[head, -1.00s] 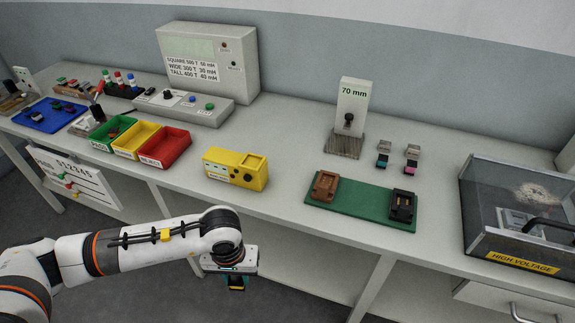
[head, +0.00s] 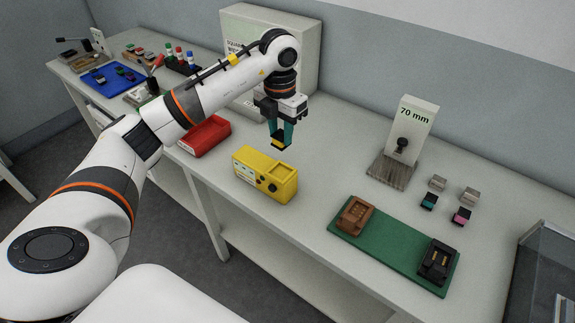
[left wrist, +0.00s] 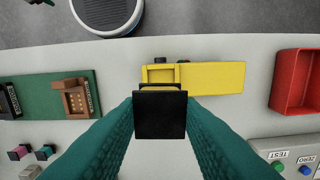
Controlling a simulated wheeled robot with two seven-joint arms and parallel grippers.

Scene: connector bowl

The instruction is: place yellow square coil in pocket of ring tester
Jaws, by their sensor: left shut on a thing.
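My left gripper (head: 282,135) is shut on the yellow square coil (head: 279,144), which shows black flanges with a yellow band. It hangs above the bench, just behind the yellow ring tester (head: 262,178) in the head view. The tester has a square pocket (head: 284,168) in its top at the right end and a black knob on its front. In the left wrist view the coil (left wrist: 160,115) sits between the teal fingers and hides part of the tester's pocket end; the tester's body (left wrist: 215,78) extends to the right. My right gripper is not in view.
A red bin (head: 206,135) stands left of the tester. A green mat (head: 390,248) with a brown fixture (head: 354,215) and a black fixture (head: 438,262) lies to the right. Beyond are small coils and a 70 mm post (head: 410,130). The bench around the tester's right end is clear.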

